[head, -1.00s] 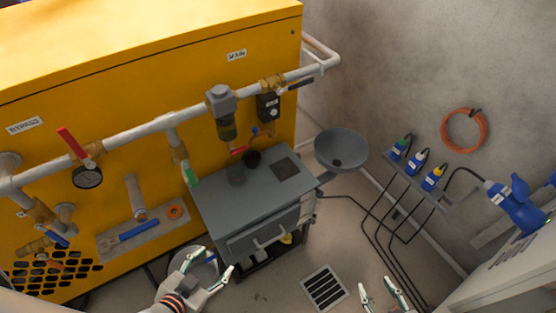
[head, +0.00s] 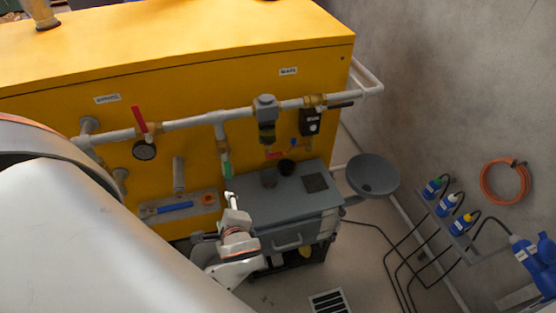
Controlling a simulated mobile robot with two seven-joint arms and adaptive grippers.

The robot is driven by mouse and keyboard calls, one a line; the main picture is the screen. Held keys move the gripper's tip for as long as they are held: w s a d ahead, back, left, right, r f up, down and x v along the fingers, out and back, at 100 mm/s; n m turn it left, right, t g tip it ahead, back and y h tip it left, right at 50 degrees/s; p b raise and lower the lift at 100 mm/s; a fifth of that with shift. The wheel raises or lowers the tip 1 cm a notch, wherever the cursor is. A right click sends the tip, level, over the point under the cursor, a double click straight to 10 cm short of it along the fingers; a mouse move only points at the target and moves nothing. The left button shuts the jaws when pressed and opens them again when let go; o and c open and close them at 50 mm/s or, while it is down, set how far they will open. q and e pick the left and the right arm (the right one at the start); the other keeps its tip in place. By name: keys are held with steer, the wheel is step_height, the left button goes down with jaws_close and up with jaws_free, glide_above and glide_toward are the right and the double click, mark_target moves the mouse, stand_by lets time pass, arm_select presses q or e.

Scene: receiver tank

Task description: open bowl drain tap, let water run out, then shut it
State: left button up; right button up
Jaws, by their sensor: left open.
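The filter bowl (head: 267,131) hangs under a grey cap on the white pipe along the yellow cabinet. A small red lever (head: 273,155) shows just below the bowl, apparently its drain tap; the tap body is too small to make out. My right gripper is out of view.
A green-handled valve (head: 227,168) hangs just above my left gripper. A black cup (head: 286,167) and dark pad (head: 315,183) are on the grey cabinet (head: 290,205). A blue-handled valve (head: 293,144) sits right of the bowl. A grey basin (head: 372,175) stands further right.

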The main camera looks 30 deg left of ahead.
arm_select(q)
steer(key=w+d+r+m+t+y, duration=0.2)
steer(key=w+d+m+y, duration=0.1)
steer(key=w+m, duration=0.5)
steer(key=m+t+y, duration=0.1)
steer(key=m+t, duration=0.3)
steer(key=m, duration=0.1)
glide_toward(275, 155)
steer(key=x, duration=0.8)
steer(key=shift+f, duration=0.2)
steer(key=shift+g+y, duration=0.3)
steer(key=shift+c, duration=0.4)
steer(key=c, duration=1)
